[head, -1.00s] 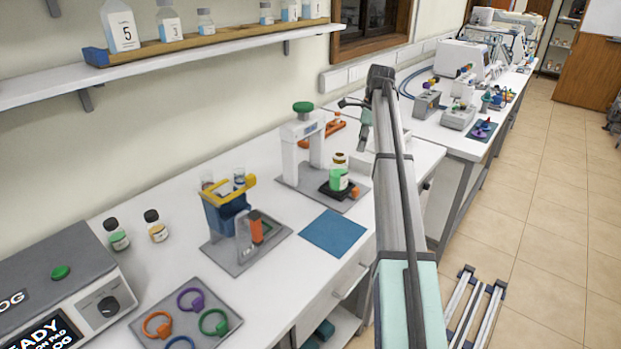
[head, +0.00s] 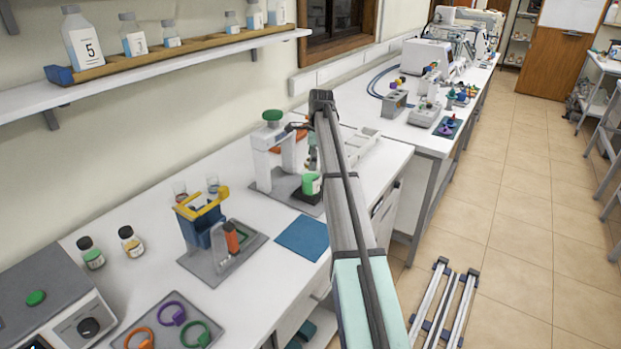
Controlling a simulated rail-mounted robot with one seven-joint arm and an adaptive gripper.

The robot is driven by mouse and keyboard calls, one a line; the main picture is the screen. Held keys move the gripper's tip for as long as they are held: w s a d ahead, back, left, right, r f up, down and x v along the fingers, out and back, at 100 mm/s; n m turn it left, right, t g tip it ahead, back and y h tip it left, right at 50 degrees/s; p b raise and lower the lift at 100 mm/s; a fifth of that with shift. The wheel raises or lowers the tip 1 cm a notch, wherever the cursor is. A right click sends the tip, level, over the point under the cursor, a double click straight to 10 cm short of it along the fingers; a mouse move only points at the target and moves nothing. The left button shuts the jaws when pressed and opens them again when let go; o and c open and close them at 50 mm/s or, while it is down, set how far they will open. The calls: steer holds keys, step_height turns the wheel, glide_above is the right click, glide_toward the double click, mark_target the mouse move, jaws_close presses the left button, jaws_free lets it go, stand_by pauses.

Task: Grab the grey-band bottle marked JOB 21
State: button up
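No JOB 21 marking can be read on any bottle in view. A green-filled bottle (head: 312,185) sits on the black pad of the white stand (head: 262,165); my arm partly covers it, and its top is hard to make out. A dark-capped bottle with a green band (head: 93,259) and a dark-capped bottle with amber contents (head: 132,246) stand upright at the left of the bench. I cannot pick out a grey band. My gripper (head: 312,152) is near the white stand, around the green-filled bottle's top, small and mostly hidden by my arm; its fingers cannot be made out.
A blue and yellow holder (head: 203,218) stands on a grey plate, with a blue mat (head: 302,238) beside it. A tray of coloured rings (head: 140,312) lies in front. A shelf (head: 150,72) with labelled bottles runs above. Floor (head: 520,200) to the right is largely open.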

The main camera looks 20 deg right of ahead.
mark_target(311, 173)
steer(key=shift+a+f+p, duration=0.15)
steer(key=shift+f+p, duration=0.5)
steer(key=shift+f, duration=0.8)
steer(key=shift+a+f+p, duration=0.1)
steer(key=shift+f+p, duration=0.55)
steer(key=shift+f, duration=0.75)
steer(key=c, duration=1.6)
